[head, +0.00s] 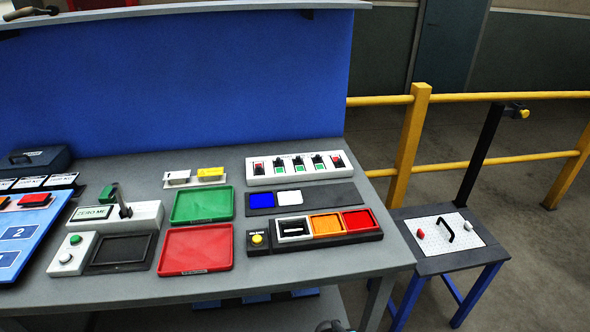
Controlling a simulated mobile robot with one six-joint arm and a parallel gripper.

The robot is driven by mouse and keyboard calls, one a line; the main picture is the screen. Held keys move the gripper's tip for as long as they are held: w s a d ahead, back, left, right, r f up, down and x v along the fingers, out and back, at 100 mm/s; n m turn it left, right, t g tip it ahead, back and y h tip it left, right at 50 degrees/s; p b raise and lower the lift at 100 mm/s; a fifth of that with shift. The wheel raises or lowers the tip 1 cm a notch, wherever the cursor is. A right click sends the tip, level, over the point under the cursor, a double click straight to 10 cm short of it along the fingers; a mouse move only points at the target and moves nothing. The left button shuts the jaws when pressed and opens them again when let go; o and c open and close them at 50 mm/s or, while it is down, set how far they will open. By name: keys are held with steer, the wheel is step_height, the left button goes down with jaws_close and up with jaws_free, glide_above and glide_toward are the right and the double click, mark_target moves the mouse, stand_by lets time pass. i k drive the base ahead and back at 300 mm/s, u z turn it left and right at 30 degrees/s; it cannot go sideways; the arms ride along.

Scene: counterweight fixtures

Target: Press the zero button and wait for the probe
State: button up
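A white device (143,215) with a small display reading what looks like "ZERO ME" (92,213) stands at the left of the grey table. A thin dark upright part (122,203), possibly the probe, rises from it at a tilt. In front of the device lies a dark square plate (121,250). Left of the plate is a white button box (72,263) with a green button (75,239) and a white button (66,258). I cannot tell which is the zero button. My gripper is not clearly in view.
Green (202,204) and red (196,249) trays lie right of the device. A switch panel (293,167) and a bin row with a yellow button (257,239) stand further right. A blue numbered board (28,236) is at left. A side stand (447,235) and yellow railing (405,150) are beyond.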

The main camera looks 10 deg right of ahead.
mark_target(65, 257)
steer(key=u, duration=4.3)
steer(key=i, duration=0.1)
steer(key=z, duration=2.95)
